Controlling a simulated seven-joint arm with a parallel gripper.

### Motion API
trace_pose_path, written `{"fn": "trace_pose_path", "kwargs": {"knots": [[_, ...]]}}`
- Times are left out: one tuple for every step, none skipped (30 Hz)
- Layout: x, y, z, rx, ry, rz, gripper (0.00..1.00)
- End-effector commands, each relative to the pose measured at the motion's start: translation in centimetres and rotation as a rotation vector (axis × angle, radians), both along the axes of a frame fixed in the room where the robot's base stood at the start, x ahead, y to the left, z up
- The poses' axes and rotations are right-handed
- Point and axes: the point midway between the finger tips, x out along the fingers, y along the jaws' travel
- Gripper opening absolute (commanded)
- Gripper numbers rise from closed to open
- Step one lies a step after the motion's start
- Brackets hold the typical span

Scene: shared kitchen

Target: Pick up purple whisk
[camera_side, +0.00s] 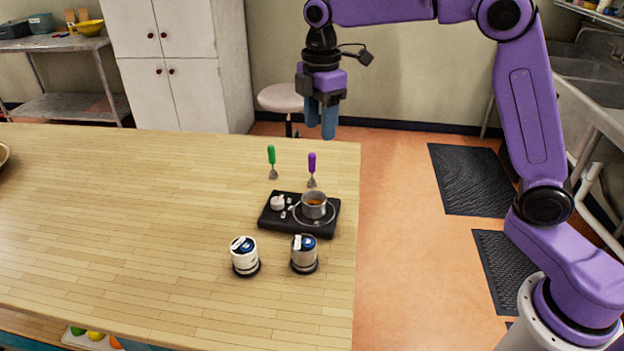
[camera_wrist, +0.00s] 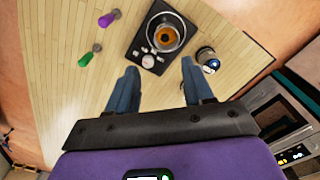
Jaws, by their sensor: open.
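The purple whisk (camera_side: 312,163) stands upright, handle up, on the wooden table near its right edge in the side view. In the wrist view, the purple whisk (camera_wrist: 108,18) is at the upper left, outside the space between the fingers. My gripper (camera_side: 321,118) is high above table level near the far right corner, pointing down and well apart from the whisk. In the wrist view, my gripper (camera_wrist: 158,76) shows two blue fingers spread apart with nothing between them.
A green-handled utensil (camera_side: 271,157) stands left of the whisk. The table's left part is mostly clear.

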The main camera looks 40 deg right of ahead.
Motion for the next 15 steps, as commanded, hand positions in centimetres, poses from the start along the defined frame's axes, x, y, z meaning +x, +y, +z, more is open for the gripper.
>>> {"fn": "trace_pose_path", "kwargs": {"knots": [[1.8,-0.6,-0.1,-0.002,0.002,0.013,0.52],[2.7,-1.0,-0.1,-0.001,0.002,0.024,0.52],[3.9,-1.6,-0.1,-0.002,0.003,0.04,0.52],[4.7,-2.0,-0.1,-0.002,0.003,0.052,0.52],[5.4,-2.4,-0.1,-0.003,0.004,0.061,0.52],[6.3,-3.0,-0.1,-0.003,0.004,0.076,0.52],[6.8,-3.4,-0.2,-0.003,0.005,0.085,0.52],[7.3,-3.8,-0.2,-0.003,0.005,0.093,0.52],[7.9,-4.3,-0.2,-0.003,0.005,0.103,0.52],[8.3,-4.6,-0.2,-0.003,0.005,0.111,0.52],[8.6,-4.9,-0.3,-0.003,0.007,0.116,0.52],[8.9,-5.2,-0.3,-0.003,0.006,0.123,0.52],[9.1,-5.4,-0.3,-0.003,0.006,0.126,0.52],[9.2,-5.5,-0.3,-0.003,0.006,0.13,0.52],[9.3,-5.6,-0.5,-0.003,0.007,0.134,0.52]]}}
